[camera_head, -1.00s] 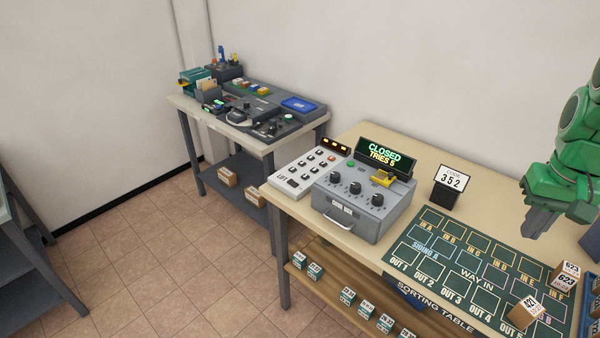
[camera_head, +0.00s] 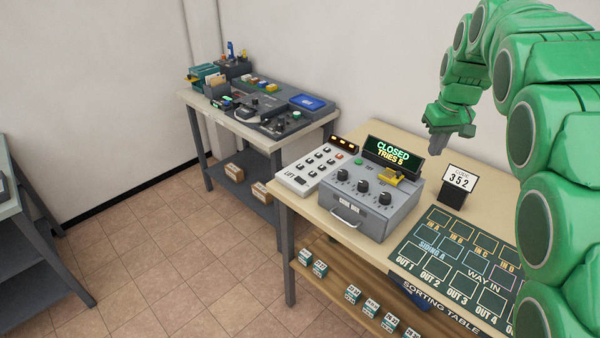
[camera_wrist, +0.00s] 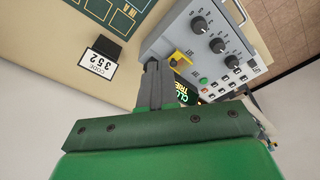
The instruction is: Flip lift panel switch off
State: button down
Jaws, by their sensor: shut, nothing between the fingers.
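The lift panel (camera_head: 311,168) is a white slab marked LIFT, with several dark switches, lying on the tan table left of the grey code box. In the wrist view the panel (camera_wrist: 219,92) shows small beyond the code box. The position of each switch is too small to tell. My gripper (camera_head: 437,150) is shut and empty, above the back of the table, to the right of the panel and near the CLOSED display. In the wrist view my gripper's fingers (camera_wrist: 152,66) are together beside the code box, touching nothing that I can tell.
The grey code box (camera_head: 366,205) has knobs, a yellow lever (camera_head: 391,176) and a front handle. The display (camera_head: 393,157) reads CLOSED, TRIES 5. A code card (camera_head: 459,183) reads 352. A green sorting mat (camera_head: 452,252) lies at right. A second table (camera_head: 190,96) with equipment stands further back.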

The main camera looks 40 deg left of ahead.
jog(key=a+f+n+y, duration=0.1)
jog(key=a+f+n, duration=0.15)
jog(key=a, duration=0.65)
jog(key=a+f+n, duration=0.2)
jog(key=a+f, duration=0.1)
jog(key=a, duration=0.6)
jog(key=n+g+y, duration=0.1)
jog(key=n+y, duration=0.1)
jog(key=n, duration=0.1)
send_near(297, 178)
jog(key=x, duration=0.5)
jog(key=shift+w+a, duration=0.2)
jog(key=shift+a, duration=0.05)
jog(key=shift+a+f, duration=0.15)
jog(key=shift+f, duration=0.6)
